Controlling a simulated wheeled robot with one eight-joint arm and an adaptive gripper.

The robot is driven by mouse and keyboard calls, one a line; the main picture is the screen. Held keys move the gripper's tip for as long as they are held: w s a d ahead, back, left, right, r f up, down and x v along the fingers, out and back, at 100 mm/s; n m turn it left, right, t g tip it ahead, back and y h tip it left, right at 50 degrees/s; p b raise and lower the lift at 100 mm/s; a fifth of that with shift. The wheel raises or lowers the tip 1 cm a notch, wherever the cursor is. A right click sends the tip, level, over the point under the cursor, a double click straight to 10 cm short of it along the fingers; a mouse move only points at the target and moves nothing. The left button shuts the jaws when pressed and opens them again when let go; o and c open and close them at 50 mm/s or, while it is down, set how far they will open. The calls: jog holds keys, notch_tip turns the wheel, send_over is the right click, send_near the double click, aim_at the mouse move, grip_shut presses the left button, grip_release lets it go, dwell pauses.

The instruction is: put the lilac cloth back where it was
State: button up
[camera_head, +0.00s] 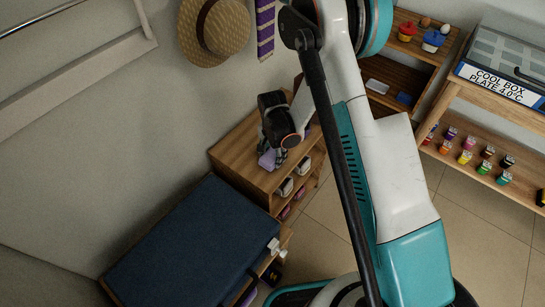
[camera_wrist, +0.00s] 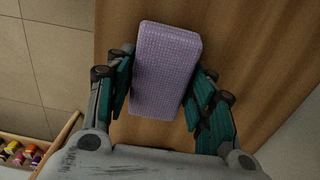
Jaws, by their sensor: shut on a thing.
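The lilac cloth (camera_wrist: 165,68) shows in the wrist view as a folded, woven-looking block between my fingers. My gripper (camera_wrist: 160,90) is shut on it, with one finger at each long side. Behind it in that view is the brown wood top (camera_wrist: 250,60) of a small shelf unit. In the head view my gripper (camera_head: 279,150) is over the wooden shelf top (camera_head: 238,150), and a bit of the lilac cloth (camera_head: 267,159) shows below it. I cannot tell whether the cloth touches the wood. Part of it is hidden by the gripper.
A dark blue cushioned bench (camera_head: 190,250) stands in front of the shelf unit. A straw hat (camera_head: 213,28) and a purple striped cloth (camera_head: 265,28) hang on the wall. A cool box (camera_head: 500,65) stands on a wooden rack at right, with several small coloured jars (camera_head: 465,157) below.

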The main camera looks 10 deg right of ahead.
jog(key=shift+f, duration=0.15)
jog(key=o, duration=1.1)
